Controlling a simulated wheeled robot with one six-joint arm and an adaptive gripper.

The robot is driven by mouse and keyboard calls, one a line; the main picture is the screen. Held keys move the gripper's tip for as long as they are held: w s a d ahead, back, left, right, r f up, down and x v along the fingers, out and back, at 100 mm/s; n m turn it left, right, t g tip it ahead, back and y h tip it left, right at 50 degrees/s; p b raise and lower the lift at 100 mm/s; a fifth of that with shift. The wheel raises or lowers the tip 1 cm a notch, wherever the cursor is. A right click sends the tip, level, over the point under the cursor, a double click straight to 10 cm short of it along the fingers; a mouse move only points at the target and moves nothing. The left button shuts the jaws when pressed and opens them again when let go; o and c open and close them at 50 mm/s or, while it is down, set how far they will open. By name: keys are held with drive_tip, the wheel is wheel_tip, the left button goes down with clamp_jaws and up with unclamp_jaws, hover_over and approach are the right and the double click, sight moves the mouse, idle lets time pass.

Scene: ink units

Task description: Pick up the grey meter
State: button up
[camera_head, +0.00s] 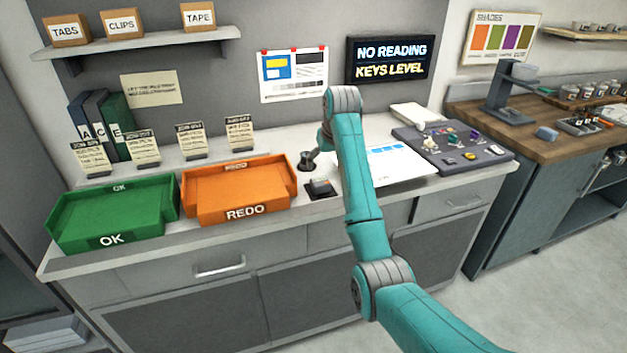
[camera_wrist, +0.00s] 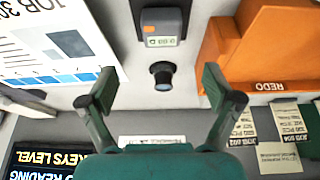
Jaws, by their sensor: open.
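The grey meter (camera_head: 321,186), a small boxy device with a dark base, sits on the counter just right of the orange REDO tray. In the wrist view the meter (camera_wrist: 160,26) is at the top centre, its small display lit with digits. My gripper (camera_wrist: 160,76) is open and empty, its two fingers spread wide. The meter lies beyond the fingertips, not between them. A small dark cylinder (camera_wrist: 161,75) on the counter shows in the gap between the fingers. In the head view my arm mostly hides the gripper.
The orange REDO tray (camera_head: 238,207) stands close to the meter, with the green OK tray (camera_head: 112,233) farther left. The dark cylinder (camera_head: 308,161) stands just behind the meter. A printed sheet (camera_head: 398,165) and a grey board with small parts (camera_head: 470,163) lie to the right.

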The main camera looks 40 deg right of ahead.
sight(321, 181)
drive_tip(key=x, duration=0.5)
drive_tip(key=shift+f, duration=0.1)
drive_tip(key=shift+x, duration=2.65)
drive_tip(key=shift+s+a, duration=0.15)
drive_tip(key=shift+a, duration=0.05)
